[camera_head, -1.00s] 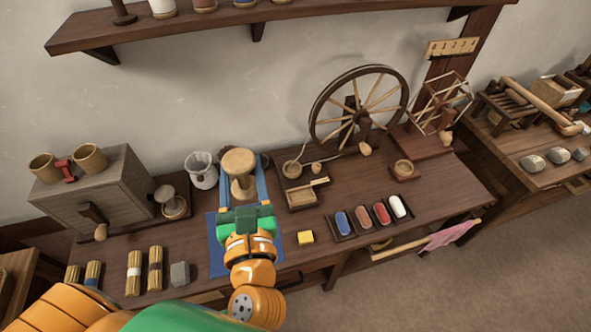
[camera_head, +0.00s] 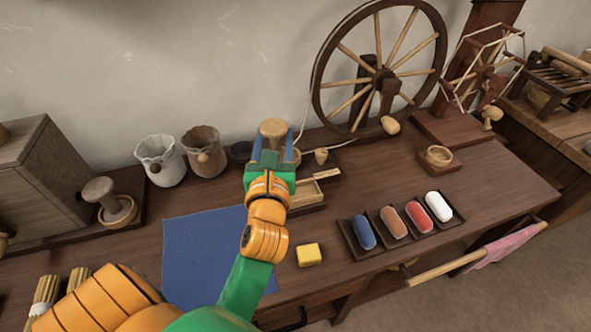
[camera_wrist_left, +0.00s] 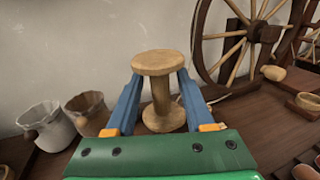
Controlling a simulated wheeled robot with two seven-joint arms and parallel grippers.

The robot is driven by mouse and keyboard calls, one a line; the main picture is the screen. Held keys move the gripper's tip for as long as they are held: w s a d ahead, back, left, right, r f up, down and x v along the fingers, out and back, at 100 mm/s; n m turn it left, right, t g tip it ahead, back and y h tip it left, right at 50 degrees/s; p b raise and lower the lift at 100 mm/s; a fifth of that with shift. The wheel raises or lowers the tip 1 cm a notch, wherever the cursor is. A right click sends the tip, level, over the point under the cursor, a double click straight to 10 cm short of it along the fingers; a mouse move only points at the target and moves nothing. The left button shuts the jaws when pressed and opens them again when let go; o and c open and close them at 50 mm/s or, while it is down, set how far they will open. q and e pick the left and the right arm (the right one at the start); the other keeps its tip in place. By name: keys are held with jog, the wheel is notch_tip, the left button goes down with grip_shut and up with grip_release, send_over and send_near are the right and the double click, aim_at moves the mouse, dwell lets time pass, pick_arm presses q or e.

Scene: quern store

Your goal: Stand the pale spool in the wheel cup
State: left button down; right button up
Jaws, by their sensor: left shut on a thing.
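The pale spool (camera_head: 273,127) is upright between the blue fingers of my left gripper (camera_head: 272,145), which is shut on it. In the left wrist view the spool (camera_wrist_left: 159,88) shows its wide top, narrow waist and lower flange. Another small wooden cup (camera_head: 439,157) sits on a square base right of the wheel and looks empty. I cannot tell which is the wheel cup. My right gripper is not in view.
White (camera_head: 160,160) and brown (camera_head: 204,151) pots stand left of the gripper. A blue cloth (camera_head: 205,255) lies bare. A yellow block (camera_head: 310,254) and a tray of coloured pieces (camera_head: 388,250) are near the front edge.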

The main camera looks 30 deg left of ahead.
pick_arm(q)
jog(key=w+a+f+b, duration=0.1)
jog(key=w+f, duration=0.2)
jog(key=w, duration=0.1)
jog(key=w+a+f+b, duration=0.2)
jog(key=w+f, duration=0.1)
jog(key=w, duration=0.1)
jog(key=w+a+f+b, duration=0.2)
jog(key=w+f, duration=0.1)
jog(key=w, duration=0.1)
jog(key=shift+a+f, duration=0.15)
jog(key=shift+a, duration=0.05)
jog(key=f+b, duration=0.1)
jog(key=f, duration=0.1)
jog(key=f+b, duration=0.1)
jog(key=shift+w+a+f, duration=0.1)
jog(key=shift+w+f, duration=0.1)
jog(key=shift+f, duration=0.15)
jog(key=shift+r, duration=0.15)
jog(key=shift+f, duration=0.3)
jog(key=shift+c, duration=1.4)
grip_release()
